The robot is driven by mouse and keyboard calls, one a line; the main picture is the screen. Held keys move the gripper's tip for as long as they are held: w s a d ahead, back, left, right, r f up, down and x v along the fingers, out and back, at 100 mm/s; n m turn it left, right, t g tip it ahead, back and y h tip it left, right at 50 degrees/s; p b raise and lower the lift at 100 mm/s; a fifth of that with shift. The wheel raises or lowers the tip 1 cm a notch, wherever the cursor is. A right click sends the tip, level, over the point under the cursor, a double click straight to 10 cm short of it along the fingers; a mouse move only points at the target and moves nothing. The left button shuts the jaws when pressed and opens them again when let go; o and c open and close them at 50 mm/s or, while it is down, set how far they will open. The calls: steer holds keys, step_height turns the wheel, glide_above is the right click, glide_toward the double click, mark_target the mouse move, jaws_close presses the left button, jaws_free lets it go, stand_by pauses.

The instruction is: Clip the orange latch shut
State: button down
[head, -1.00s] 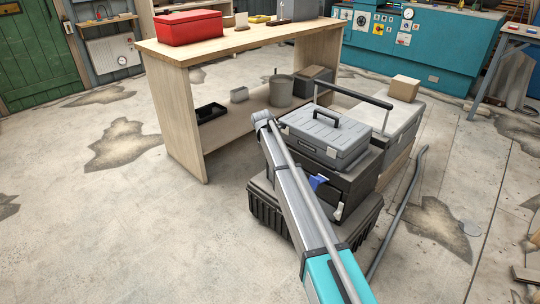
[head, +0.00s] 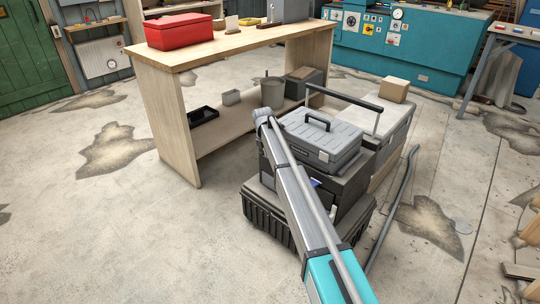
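No orange latch shows in the head view. A stack of tool cases stands in the middle: a grey toolbox (head: 322,140) with a black handle on top, a dark grey case (head: 352,193) under it, and a wide black ribbed case (head: 262,214) at the bottom. A small blue part (head: 315,183) shows on the dark case's front, mostly behind my arm. A pale latch-like piece sits below it, partly covered. My arm crosses in front of the stack and hides much of its front. My gripper is not visible.
A wooden workbench (head: 173,122) with a red box (head: 179,32) stands behind and left of the stack. A grey chest with a bar handle and a cardboard box (head: 394,90) stands at right. A grey hose (head: 393,210) lies beside it. The floor at left is clear.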

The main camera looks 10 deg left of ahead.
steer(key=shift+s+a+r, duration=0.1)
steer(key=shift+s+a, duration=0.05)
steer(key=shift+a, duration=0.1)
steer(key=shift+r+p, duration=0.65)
steer(key=shift+p, duration=0.15)
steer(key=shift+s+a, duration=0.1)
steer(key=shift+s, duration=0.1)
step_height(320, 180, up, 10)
steer(key=p, duration=0.9)
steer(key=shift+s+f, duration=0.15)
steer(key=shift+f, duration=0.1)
